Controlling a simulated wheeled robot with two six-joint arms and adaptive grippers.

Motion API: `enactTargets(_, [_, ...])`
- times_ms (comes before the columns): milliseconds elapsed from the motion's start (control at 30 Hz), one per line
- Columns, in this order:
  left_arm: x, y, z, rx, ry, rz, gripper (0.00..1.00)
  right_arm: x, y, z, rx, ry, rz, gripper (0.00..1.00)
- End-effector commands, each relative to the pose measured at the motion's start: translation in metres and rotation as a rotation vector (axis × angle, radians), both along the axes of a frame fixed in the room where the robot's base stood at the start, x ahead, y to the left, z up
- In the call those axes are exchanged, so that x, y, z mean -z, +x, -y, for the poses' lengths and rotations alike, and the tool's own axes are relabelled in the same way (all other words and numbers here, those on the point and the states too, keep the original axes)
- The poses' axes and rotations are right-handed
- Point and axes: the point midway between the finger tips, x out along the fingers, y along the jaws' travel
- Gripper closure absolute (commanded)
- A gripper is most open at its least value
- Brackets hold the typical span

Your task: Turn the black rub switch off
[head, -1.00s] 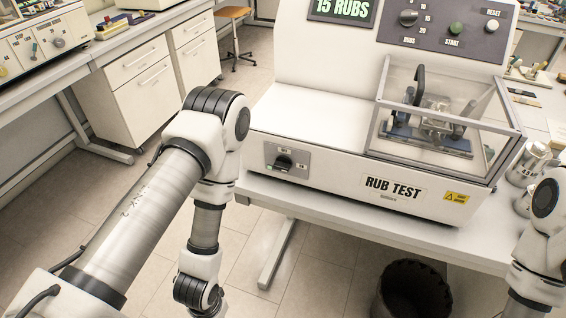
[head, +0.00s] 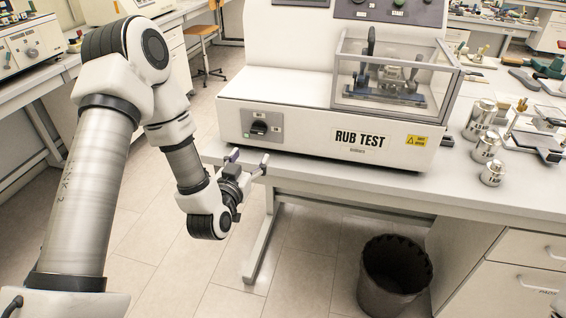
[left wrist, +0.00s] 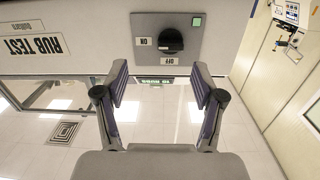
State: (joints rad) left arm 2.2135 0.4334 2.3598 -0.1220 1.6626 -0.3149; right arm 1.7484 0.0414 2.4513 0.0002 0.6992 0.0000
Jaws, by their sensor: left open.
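The black rub switch (head: 259,128) is a round knob on a grey plate at the lower left of the white rub test machine's front (head: 310,135). The left wrist view, which is upside down, shows the knob (left wrist: 171,40) with ON and OFF labels and a lit green square beside it. I cannot tell for sure which label the knob points to. My left gripper (head: 249,157) is open and empty, below and in front of the switch, apart from it. In the left wrist view its fingertips (left wrist: 160,70) point toward the plate. My right gripper is out of view.
The machine stands on a white table (head: 330,172) whose front edge is close to my left gripper. A clear cover (head: 400,75) encloses the rubbing unit. Metal weights (head: 486,147) stand to the right. A black bin (head: 395,275) is on the floor below.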

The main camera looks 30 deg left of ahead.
Motion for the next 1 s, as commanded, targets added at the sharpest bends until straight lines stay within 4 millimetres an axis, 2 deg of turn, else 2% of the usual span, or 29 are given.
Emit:
enactTargets(33, [-0.004,0.003,-0.007,-0.019,-0.014,0.038,0.31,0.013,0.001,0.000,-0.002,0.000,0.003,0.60])
enactTargets(133, [-0.018,0.006,-0.011,-0.027,-0.024,0.074,0.31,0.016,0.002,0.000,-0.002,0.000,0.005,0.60])
enactTargets(267, [-0.024,0.018,-0.013,-0.026,-0.022,0.077,0.31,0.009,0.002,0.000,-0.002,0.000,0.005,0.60])
enactTargets(500, [-0.026,0.063,-0.024,-0.025,-0.020,0.076,0.31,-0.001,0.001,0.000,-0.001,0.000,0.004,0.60])
enactTargets(600, [-0.024,0.076,-0.027,-0.025,-0.022,0.074,0.31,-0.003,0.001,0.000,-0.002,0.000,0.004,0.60])
enactTargets(900, [-0.023,0.082,-0.028,-0.024,-0.023,0.072,0.31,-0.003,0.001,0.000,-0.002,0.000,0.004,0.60])
enactTargets(967, [-0.023,0.082,-0.028,-0.024,-0.023,0.072,0.53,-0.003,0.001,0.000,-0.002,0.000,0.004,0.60])
enactTargets(1000, [-0.023,0.082,-0.028,-0.024,-0.023,0.072,0.67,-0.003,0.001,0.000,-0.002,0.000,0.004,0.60])
